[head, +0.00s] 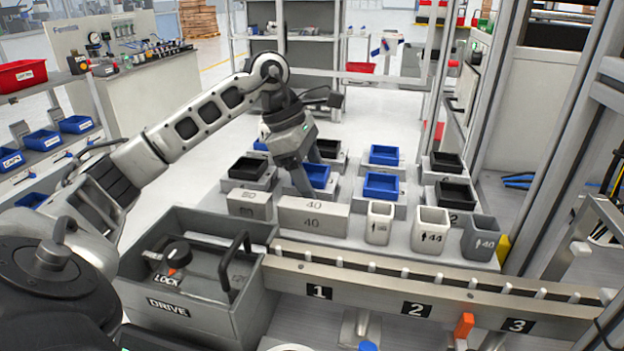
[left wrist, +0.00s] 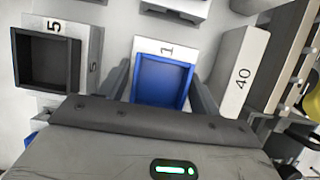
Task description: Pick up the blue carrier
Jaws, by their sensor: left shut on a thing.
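The blue carrier (head: 318,175) is a small open tray on a grey stand behind the long block marked 40. My left gripper (head: 306,178) reaches down over it from the left. In the left wrist view the blue carrier (left wrist: 163,82) sits in front of a label 1, between the two fingers (left wrist: 163,90), one on each side. The gripper is shut on it. The carrier looks empty and still at its stand; I cannot tell whether it is lifted. Its near edge is hidden by the gripper body. My right gripper is not in view.
More blue carriers (head: 381,185) and black carriers (head: 456,194) stand close by. Blocks marked 40 (head: 312,216) and several cups (head: 430,230) stand in front. A grey bin (head: 196,318) marked DRIVE and a numbered rail (head: 420,290) lie nearer. A shelf (head: 305,60) stands behind.

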